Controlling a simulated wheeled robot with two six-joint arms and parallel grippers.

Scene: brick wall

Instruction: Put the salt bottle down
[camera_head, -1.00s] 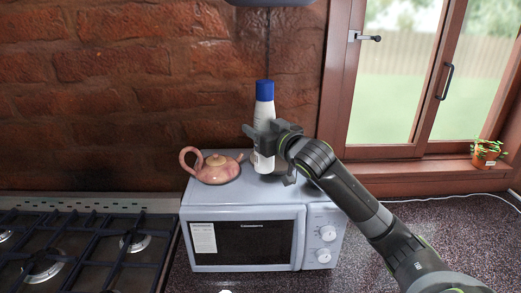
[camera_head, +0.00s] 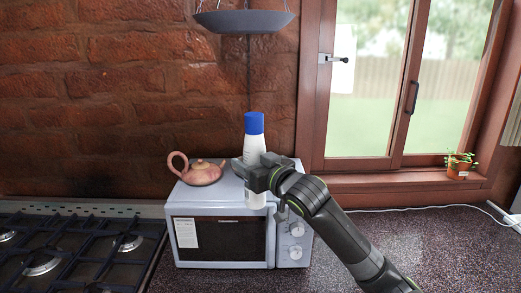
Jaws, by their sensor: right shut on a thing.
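The salt bottle (camera_head: 255,147) is white with a blue cap and stands upright in my right gripper (camera_head: 252,176). The gripper is shut around its middle. The bottle's lower end shows in front of the top and upper front edge of the microwave (camera_head: 186,202). I cannot tell whether its base touches anything. The gripper and wrist hide part of the bottle and part of the microwave's top right. My left gripper is not in view.
A pink teapot (camera_head: 203,174) sits on the microwave's top, left of the bottle. A gas hob (camera_head: 75,250) is at the left. A dark hanging pan (camera_head: 243,21) is above. A potted plant (camera_head: 459,165) stands on the window sill. The speckled counter (camera_head: 420,250) at right is clear except for a white cable.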

